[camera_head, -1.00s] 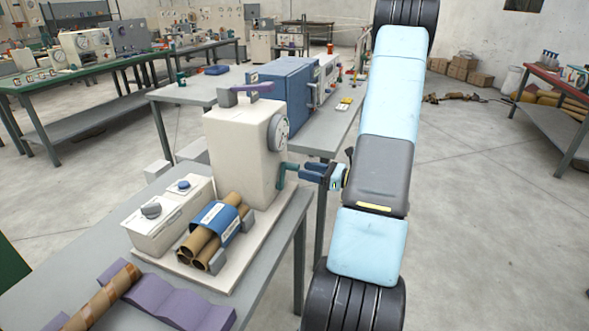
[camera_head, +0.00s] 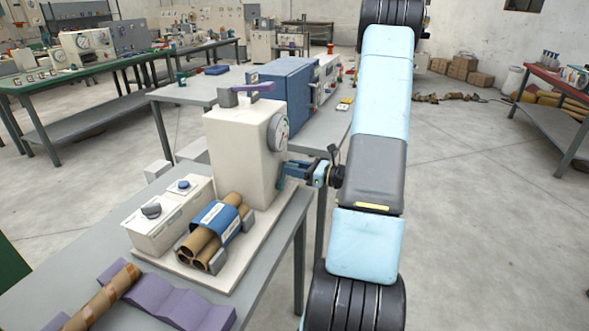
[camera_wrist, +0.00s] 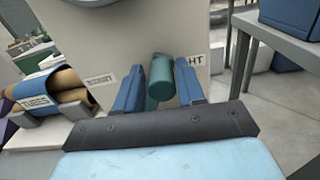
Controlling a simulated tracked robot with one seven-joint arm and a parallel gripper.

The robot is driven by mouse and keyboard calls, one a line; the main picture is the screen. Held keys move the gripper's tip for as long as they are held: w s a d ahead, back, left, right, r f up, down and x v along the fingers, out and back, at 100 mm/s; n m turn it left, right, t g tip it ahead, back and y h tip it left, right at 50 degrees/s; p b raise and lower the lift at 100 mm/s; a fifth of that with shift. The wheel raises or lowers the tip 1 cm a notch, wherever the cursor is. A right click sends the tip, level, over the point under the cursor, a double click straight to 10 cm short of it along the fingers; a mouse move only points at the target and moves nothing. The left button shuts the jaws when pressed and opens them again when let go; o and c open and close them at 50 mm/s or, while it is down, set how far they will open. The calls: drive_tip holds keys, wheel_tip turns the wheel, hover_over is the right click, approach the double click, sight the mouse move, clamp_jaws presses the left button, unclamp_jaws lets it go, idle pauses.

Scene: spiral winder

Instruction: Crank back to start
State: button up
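The spiral winder (camera_head: 238,150) is a tall cream housing on a base at the table's edge. It has a round dial (camera_head: 281,131) on its right face and a green crank (camera_head: 281,183) below the dial. My gripper (camera_head: 288,170) reaches in from the right at the crank. Labels on the housing flank the fingers; the right one (camera_wrist: 195,61) is partly covered and reads "HT".
A control box (camera_head: 160,218) and brown tubes (camera_head: 201,245) under a blue wrap stand left of the housing. A purple cradle (camera_head: 180,306) holds another tube (camera_head: 103,296) in front. A table with a blue cabinet (camera_head: 283,88) stands behind. Open floor lies to the right.

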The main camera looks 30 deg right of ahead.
clamp_jaws()
